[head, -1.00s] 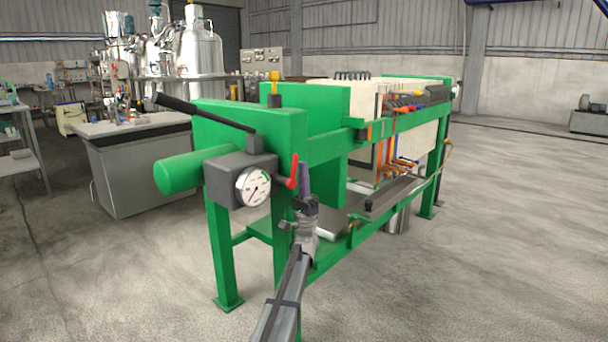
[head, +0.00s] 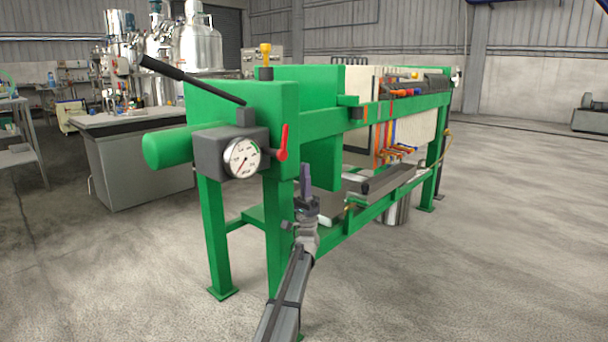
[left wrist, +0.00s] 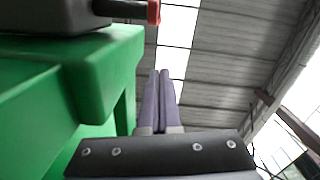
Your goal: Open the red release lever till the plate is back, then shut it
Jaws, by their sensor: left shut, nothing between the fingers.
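The red release lever (head: 284,140) stands nearly upright on the right side of the dark grey gauge box (head: 209,153). A red piece (left wrist: 154,12), likely the lever's, shows at the top of the left wrist view. The green plate (head: 325,130) stands behind the front green block (head: 230,100), with a gap between it and the pale plate pack (head: 360,90). My left gripper (head: 306,170) points upward, shut and empty, below and right of the lever and apart from it. Its closed fingers show in the left wrist view (left wrist: 160,75). My right gripper is out of view.
A long black handle (head: 190,78) rises to the left above the gauge box. The green frame's front leg (head: 279,230) and lower rail (head: 350,233) are close to my left arm. A grey bench (head: 135,160) stands at left. Open floor (head: 490,250) lies to the right.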

